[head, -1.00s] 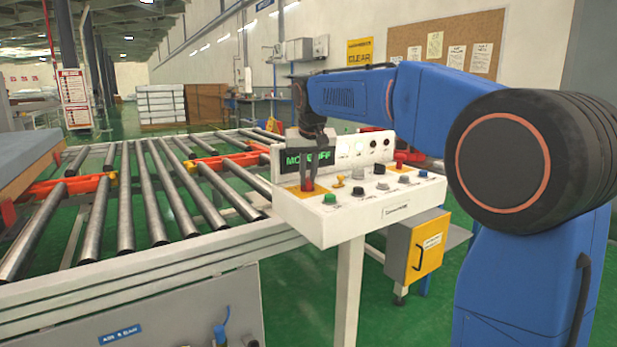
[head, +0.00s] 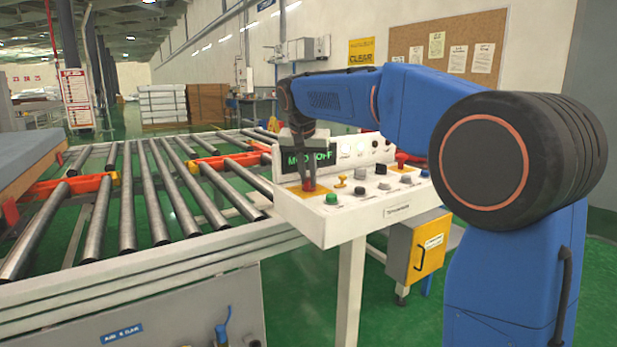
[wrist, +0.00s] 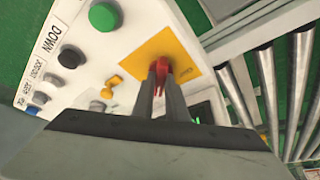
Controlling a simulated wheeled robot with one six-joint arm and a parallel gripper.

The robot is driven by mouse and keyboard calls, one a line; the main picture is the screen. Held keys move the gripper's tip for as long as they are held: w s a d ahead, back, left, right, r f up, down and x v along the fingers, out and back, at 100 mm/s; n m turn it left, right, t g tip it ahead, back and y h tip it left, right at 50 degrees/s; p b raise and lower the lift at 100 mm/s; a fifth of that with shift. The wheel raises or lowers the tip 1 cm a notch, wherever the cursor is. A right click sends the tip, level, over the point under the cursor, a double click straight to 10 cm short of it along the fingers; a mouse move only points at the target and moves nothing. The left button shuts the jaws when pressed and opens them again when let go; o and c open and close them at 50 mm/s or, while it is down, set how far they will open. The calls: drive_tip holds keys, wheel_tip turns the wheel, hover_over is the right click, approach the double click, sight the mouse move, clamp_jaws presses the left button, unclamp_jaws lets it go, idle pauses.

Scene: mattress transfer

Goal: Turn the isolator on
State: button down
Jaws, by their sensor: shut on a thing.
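The isolator is a red handle on a yellow plate (head: 292,192) at the left end of the white control panel (head: 340,228). In the wrist view the red isolator handle (wrist: 157,80) shows between and beside my fingertips, over the yellow plate (wrist: 196,62). My gripper (head: 309,184) points down and is shut on the isolator handle. The same gripper (wrist: 160,75) shows in the wrist view, its fingers hiding part of the handle. The green display (head: 308,158) behind the gripper is partly covered; its visible letters end in "FF".
A green button (head: 331,198), a yellow knob (head: 341,182) and several black and grey knobs sit on the panel to the right. A red control (head: 403,158) stands at its far right. A roller conveyor (head: 165,185) lies left, with a blue mattress (head: 25,155) beyond.

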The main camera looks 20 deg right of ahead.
drive_tip(key=c, duration=1.8)
unclamp_jaws()
drive_tip(key=shift+o, duration=0.2)
drive_tip(key=v, duration=1.7)
drive_tip(key=shift+r, duration=0.2)
drive_tip(key=s+d+f+n, duration=0.1)
drive_tip(key=s+d+f, duration=0.2)
drive_tip(key=s+f, duration=0.25)
drive_tip(key=s+d+f+n+y, duration=0.1)
drive_tip(key=s+d+f, duration=0.1)
drive_tip(key=s+f, duration=0.35)
drive_tip(key=s+d+f+n, duration=0.1)
drive_tip(key=s+d+f, duration=0.2)
drive_tip(key=s, duration=0.4)
drive_tip(key=s+d+f+n+y, duration=0.1)
drive_tip(key=s+d+f+n, duration=0.1)
drive_tip(key=s+f, duration=1.7)
wheel_tip(320, 180, down, 5)
drive_tip(key=shift+s+d+r+n+t, duration=0.2)
drive_tip(key=shift+n+t, duration=0.1)
drive_tip(key=shift+t, duration=0.1)
